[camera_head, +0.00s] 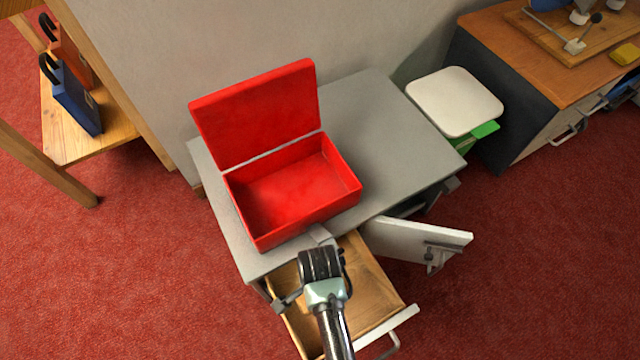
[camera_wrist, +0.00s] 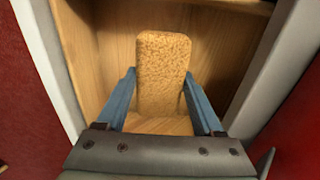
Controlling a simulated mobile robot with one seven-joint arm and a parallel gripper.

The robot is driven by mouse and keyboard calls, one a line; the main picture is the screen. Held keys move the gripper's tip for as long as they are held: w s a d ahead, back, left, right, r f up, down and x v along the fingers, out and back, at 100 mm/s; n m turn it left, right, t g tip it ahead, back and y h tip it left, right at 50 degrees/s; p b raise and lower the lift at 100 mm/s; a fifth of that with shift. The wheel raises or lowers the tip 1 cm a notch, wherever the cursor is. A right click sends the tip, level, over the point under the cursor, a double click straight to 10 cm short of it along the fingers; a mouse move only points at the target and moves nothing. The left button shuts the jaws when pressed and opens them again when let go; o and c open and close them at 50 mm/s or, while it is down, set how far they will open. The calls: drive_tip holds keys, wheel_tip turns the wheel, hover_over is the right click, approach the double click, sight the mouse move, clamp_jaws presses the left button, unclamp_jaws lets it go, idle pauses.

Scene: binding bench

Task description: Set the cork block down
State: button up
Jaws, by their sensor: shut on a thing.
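The cork block (camera_wrist: 163,62) is a tan, speckled slab with rounded corners, seen upright in the wrist view. It sits between the two blue fingers of my gripper (camera_wrist: 160,88), which is shut on it. In the head view my gripper (camera_head: 321,262) is over the open wooden drawer (camera_head: 375,295) of the grey cabinet, and it hides the block there. The wrist view shows the drawer's wooden inside (camera_wrist: 90,60) behind and below the block. I cannot tell whether the block touches the drawer floor.
An open, empty red box (camera_head: 290,190) stands on the grey cabinet top (camera_head: 370,115), close to my gripper. A white cabinet door (camera_head: 415,242) stands open right of the drawer. A white-lidded bin (camera_head: 455,100) is beyond. The cabinet top's right side is clear.

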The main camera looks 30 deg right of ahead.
wheel_tip(320, 180, down, 7)
drive_tip(key=b, duration=0.3)
drive_tip(key=shift+f+b, duration=0.15)
drive_tip(key=shift+b, duration=0.25)
drive_tip(key=o, duration=1.4)
drive_tip(key=shift+c, duration=0.2)
wheel_tip(320, 180, up, 12)
drive_tip(key=p, duration=0.7)
